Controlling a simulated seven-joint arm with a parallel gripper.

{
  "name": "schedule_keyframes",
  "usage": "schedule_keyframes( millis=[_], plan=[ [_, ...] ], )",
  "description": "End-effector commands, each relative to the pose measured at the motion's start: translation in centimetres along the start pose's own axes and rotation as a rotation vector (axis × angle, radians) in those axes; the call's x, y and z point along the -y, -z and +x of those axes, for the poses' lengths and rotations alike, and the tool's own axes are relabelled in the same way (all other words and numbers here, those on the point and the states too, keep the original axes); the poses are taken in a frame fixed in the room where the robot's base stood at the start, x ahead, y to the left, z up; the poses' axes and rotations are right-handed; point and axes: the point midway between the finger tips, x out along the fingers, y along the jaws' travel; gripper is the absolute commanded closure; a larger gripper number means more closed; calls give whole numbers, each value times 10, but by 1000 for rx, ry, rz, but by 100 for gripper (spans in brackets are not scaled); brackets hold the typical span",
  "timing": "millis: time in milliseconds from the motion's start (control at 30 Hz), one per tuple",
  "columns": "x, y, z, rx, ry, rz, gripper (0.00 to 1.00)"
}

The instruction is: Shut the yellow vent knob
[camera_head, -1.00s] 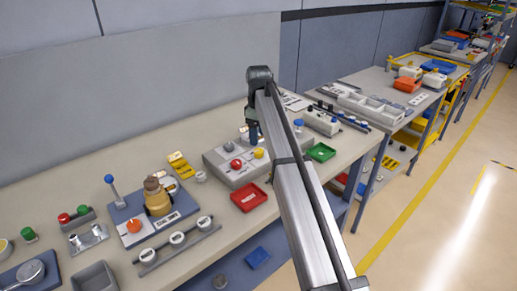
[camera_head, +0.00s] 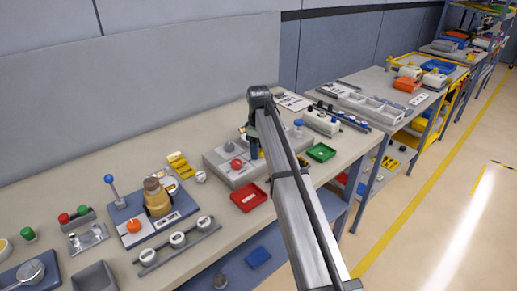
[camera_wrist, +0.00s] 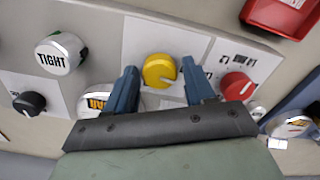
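The yellow vent knob (camera_wrist: 158,68) is round, with a pale pointer mark toward its lower right in the wrist view. It sits on a pale plate of the grey panel (camera_head: 217,161). My gripper (camera_wrist: 161,80) is open, with one blue finger on each side of the knob's lower part in that view. I cannot tell whether the fingers touch it. In the head view my gripper (camera_head: 254,153) points down over the panel and hides the yellow knob.
A red knob (camera_wrist: 237,86) is close beside my right finger. A white cap marked TIGHT (camera_wrist: 61,53) and a black knob (camera_wrist: 29,103) lie to the left. A red tray (camera_head: 249,197) stands in front of the panel, and a green tray (camera_head: 321,152) to its right.

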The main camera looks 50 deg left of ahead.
Motion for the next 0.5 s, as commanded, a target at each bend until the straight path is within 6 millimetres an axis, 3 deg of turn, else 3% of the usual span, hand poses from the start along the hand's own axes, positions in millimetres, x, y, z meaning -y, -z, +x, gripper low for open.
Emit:
schedule_keyframes(
  millis=[433,500],
  plan=[
    [0,0,0,0,0,0,89],
    [0,0,0,0,0,0,91]
  ],
)
